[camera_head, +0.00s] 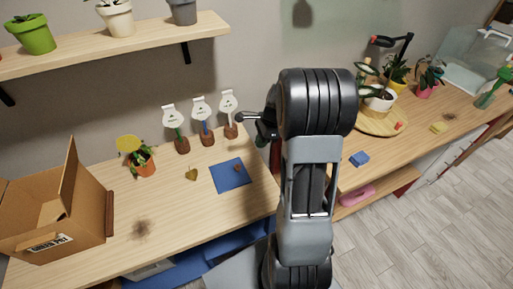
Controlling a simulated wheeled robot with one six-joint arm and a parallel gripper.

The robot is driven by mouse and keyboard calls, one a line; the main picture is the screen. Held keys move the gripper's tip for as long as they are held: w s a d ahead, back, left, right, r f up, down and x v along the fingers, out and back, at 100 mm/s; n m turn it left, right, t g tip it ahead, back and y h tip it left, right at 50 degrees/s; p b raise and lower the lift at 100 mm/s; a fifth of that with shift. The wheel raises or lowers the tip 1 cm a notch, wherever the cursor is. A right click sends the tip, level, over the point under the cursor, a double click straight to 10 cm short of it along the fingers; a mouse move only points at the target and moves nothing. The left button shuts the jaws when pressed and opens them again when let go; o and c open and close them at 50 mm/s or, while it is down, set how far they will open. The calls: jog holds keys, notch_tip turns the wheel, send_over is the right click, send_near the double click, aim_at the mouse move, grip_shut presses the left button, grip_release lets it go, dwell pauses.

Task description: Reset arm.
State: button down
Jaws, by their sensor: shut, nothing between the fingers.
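My arm rises through the middle of the view and bends at a large dark joint. My gripper (243,117) shows to the left of that joint, partly hidden behind it. It is shut and empty, pointing left above the wooden bench (205,250). In the picture it is just right of the rightmost white-topped tool or marker (229,102); I cannot tell whether they touch.
An open cardboard box (55,222) stands at left. A wooden shelf (120,45) holds pots above. Plants on a round board (378,124) stand at right.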

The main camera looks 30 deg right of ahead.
jog(key=shift+d+r, duration=0.15)
jog(key=shift+r, duration=0.3)
jog(key=s+a+r+n+t+h, duration=0.1)
jog(key=s+a+r+n, duration=0.3)
jog(key=n, duration=0.6)
jog(key=s+a+r+n+t+h, duration=0.1)
jog(key=s+a+r+n+h, duration=0.1)
jog(key=s+a+r+n, duration=0.3)
jog(key=shift+s+a+n+t, duration=0.3)
jog(key=shift+s+a+n, duration=1.8)
jog(key=shift+a+n, duration=0.95)
